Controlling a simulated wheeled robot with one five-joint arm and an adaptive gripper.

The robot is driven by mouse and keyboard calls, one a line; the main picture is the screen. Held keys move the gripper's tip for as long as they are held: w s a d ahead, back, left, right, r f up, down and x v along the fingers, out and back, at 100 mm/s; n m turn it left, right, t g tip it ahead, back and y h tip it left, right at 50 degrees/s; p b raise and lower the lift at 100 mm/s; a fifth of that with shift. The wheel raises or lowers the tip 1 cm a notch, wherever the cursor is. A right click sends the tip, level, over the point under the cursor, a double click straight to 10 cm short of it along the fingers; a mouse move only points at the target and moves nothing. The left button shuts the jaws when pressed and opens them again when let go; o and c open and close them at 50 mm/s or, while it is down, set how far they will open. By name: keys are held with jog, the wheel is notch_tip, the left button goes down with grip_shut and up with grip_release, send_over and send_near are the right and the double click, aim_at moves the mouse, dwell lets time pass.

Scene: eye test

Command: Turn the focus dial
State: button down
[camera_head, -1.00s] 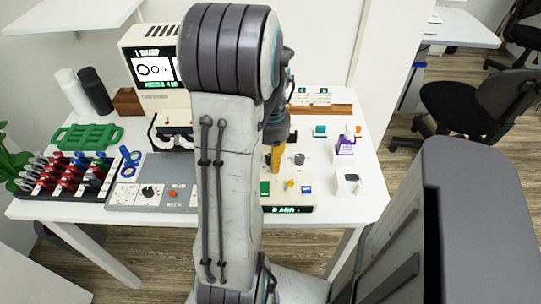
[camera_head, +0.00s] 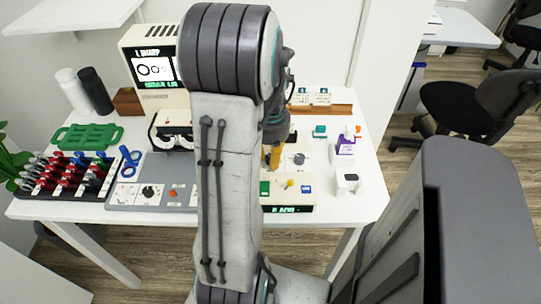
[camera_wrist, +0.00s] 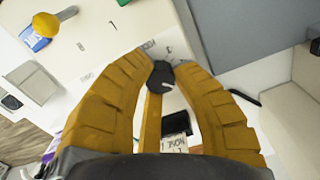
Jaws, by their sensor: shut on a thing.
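My gripper (camera_wrist: 163,66) has yellow fingers. In the wrist view its tips are shut on a small dark dial (camera_wrist: 160,78) on the pale panel. In the head view my gripper (camera_head: 271,165) is low over the light box (camera_head: 311,170) on the table, partly hidden by my arm. A grey dial (camera_head: 299,158) stands just right of it on that box. Printed marks lie around the held dial, but I cannot read which dial it is. The screen (camera_head: 155,70) shows rings, "1 SHARP" above and a green text line below.
A purple-labelled bottle (camera_head: 345,147) and a small white item (camera_head: 348,181) stand to the right.

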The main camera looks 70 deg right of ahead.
jog(key=shift+n, duration=0.3)
jog(key=n, duration=0.3)
jog(key=shift+n, duration=2.3)
jog(key=c, duration=1)
grip_release()
notch_tip(320, 180, up, 12)
jog(key=shift+f, duration=0.1)
